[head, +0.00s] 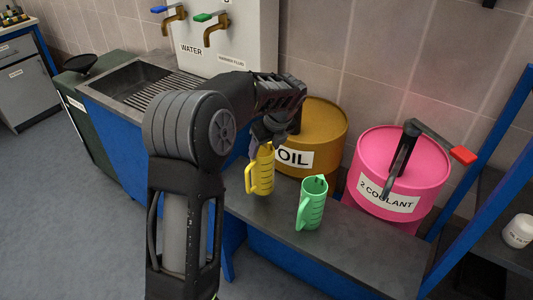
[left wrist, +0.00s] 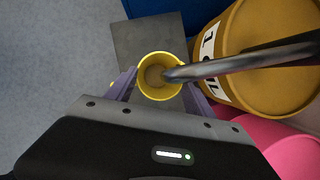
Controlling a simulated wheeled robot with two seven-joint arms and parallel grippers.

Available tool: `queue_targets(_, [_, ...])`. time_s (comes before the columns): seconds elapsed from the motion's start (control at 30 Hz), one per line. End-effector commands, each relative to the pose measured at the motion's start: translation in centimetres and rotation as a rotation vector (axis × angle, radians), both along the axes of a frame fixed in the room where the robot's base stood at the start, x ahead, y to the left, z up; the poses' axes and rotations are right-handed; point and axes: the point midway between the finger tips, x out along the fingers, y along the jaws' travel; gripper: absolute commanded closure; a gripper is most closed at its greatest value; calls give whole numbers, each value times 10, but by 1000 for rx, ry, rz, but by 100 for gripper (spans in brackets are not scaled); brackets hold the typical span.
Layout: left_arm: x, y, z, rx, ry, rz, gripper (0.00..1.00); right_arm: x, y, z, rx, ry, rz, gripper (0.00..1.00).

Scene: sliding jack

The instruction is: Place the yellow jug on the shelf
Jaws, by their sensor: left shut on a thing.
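The yellow jug (head: 261,172) is upright at the left end of the grey shelf (head: 345,240), beside the oil drum. My left gripper (head: 268,138) is shut on the jug near its top. I cannot tell whether the jug's base touches the shelf. In the left wrist view the jug (left wrist: 148,84) shows from above, between the two purple fingers, and its inside looks brownish. A dark spout or pipe (left wrist: 240,62) reaches over its mouth. My right gripper is not in view.
A green jug (head: 311,205) stands on the shelf to the right. Behind are the yellow oil drum (head: 325,125) and the pink coolant drum (head: 405,165), which has a red-handled pump (head: 405,155). A sink (head: 140,82) with taps is at the back left. A blue post (head: 485,170) stands at right.

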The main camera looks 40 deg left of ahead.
Motion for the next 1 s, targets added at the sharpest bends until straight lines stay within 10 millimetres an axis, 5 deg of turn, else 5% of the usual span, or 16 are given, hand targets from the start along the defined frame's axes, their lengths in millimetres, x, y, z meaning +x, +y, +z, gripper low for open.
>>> queue_targets(0.27, [8,0,0,0,0,-1,100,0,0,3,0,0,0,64])
queue_targets(0.5, [7,0,-32,0,2,-1,100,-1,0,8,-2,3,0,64])
queue_targets(0.93, [7,0,-39,0,0,-1,100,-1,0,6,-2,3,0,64])
queue_targets(0.97, [7,0,-39,0,0,0,36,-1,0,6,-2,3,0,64])
queue_targets(1.0, [7,0,-38,0,0,-1,32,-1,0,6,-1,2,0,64])
